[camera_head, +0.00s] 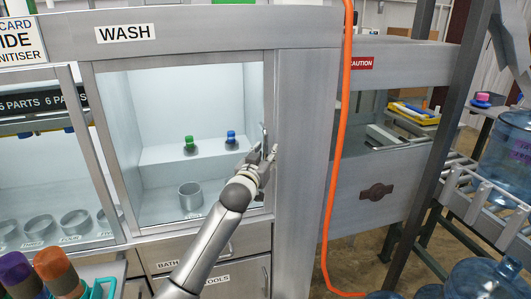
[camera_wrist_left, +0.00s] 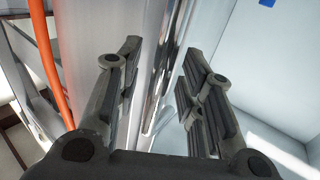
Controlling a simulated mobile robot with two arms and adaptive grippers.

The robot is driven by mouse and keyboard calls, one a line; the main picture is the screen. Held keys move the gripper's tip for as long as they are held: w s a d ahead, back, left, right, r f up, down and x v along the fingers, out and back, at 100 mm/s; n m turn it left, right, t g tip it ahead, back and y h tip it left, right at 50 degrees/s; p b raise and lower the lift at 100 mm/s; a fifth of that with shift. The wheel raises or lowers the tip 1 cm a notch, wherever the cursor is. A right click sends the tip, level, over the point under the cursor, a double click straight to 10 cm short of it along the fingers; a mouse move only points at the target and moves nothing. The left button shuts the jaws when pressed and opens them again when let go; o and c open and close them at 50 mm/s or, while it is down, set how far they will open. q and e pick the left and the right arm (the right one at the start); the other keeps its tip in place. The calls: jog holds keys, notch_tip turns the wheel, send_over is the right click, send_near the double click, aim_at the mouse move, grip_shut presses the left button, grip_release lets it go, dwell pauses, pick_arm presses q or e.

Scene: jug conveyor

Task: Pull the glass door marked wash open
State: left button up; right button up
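The glass door (camera_head: 185,105) under the WASH sign (camera_head: 125,33) fills its frame and looks shut. Its upright metal handle (camera_head: 264,136) is at the right side of the door. My left gripper (camera_head: 264,158) is at the handle, in front of the door's right edge. In the left wrist view the fingers of my left gripper (camera_wrist_left: 161,75) are spread apart, with an upright metal bar (camera_wrist_left: 172,55), seemingly the handle, between them and farther ahead. I cannot tell whether either finger touches it. My right gripper does not show.
An orange hose (camera_head: 338,140) hangs right of the door. Drawers (camera_head: 245,240) are below. Brushes (camera_head: 55,270) stand at lower left.

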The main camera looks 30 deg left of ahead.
pick_arm(q)
jog(key=shift+w, duration=0.15)
jog(key=c, duration=0.7)
grip_shut()
